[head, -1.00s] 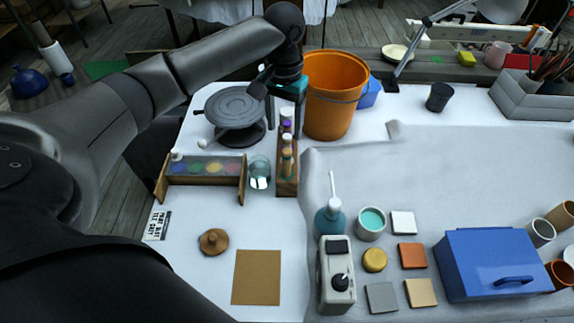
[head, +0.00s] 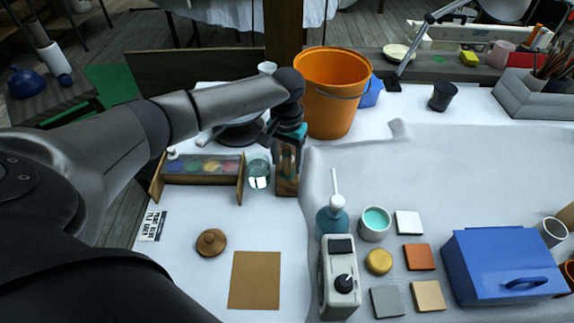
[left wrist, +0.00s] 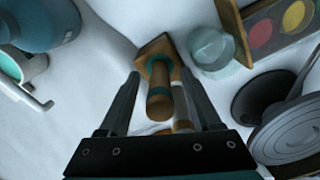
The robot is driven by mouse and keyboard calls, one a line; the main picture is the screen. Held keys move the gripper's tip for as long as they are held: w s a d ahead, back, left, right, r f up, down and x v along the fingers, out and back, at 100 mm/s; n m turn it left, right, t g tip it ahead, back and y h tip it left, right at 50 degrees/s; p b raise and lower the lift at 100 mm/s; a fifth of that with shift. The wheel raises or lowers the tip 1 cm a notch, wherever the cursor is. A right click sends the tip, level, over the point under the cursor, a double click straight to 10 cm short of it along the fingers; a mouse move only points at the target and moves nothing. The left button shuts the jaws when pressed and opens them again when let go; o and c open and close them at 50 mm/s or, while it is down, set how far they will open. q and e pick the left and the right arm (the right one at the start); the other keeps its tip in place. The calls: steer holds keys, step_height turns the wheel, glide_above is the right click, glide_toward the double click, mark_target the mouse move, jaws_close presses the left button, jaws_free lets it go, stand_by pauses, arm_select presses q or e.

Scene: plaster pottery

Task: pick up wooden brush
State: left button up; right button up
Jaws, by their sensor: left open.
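A narrow wooden rack (head: 287,187) stands left of the cloth and holds several upright tools, mostly hidden by my left gripper in the head view. In the left wrist view, a tan wooden handle with a teal band (left wrist: 160,102) rises from the rack (left wrist: 152,48); it looks like the wooden brush, though no bristles show. My left gripper (head: 288,162) is open over the rack. In the left wrist view its fingers (left wrist: 160,76) are on either side of the handle, apparently apart from it. A white-and-tan handle (left wrist: 181,104) is close to the right finger. My right gripper is not in view.
A glass jar (head: 258,174) and a paint box (head: 200,166) are left of the rack. An orange bucket (head: 332,95) stands just behind, and a dark turntable (head: 240,133) behind left.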

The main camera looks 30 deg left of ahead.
arm_select(q)
steer(key=shift+f, duration=0.2)
jaws_close()
stand_by(0.4)
